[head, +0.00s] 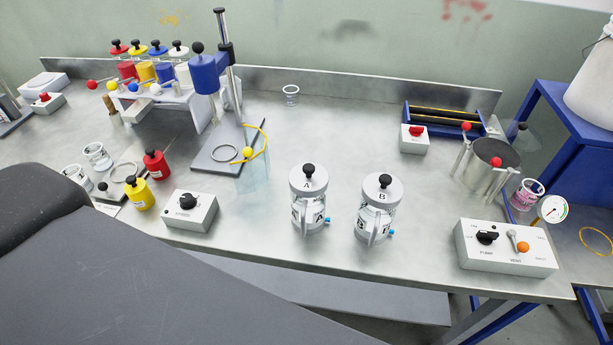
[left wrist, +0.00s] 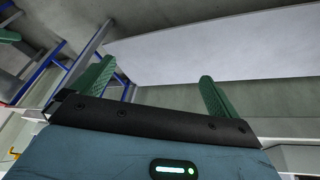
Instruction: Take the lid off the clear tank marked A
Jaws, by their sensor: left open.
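The clear tank marked A (head: 309,216) stands upright on the metal bench in the head view, near its front edge. Its grey lid (head: 309,184) is on top, with a black knob (head: 308,169) and the letter A. A like tank marked B (head: 377,221) stands just right of it, lid on. My left gripper (left wrist: 152,82) shows only in the left wrist view. Its green fingers are wide apart with nothing between them, and the tanks are not in that view. My right gripper is in neither view.
A control box (head: 190,211) stands left of tank A and a pump and vent box (head: 506,248) right of tank B. A stand (head: 231,150) with a blue head is behind, to the left. The bench behind the tanks is mostly clear. A grey shelf (head: 330,290) lies below the bench edge.

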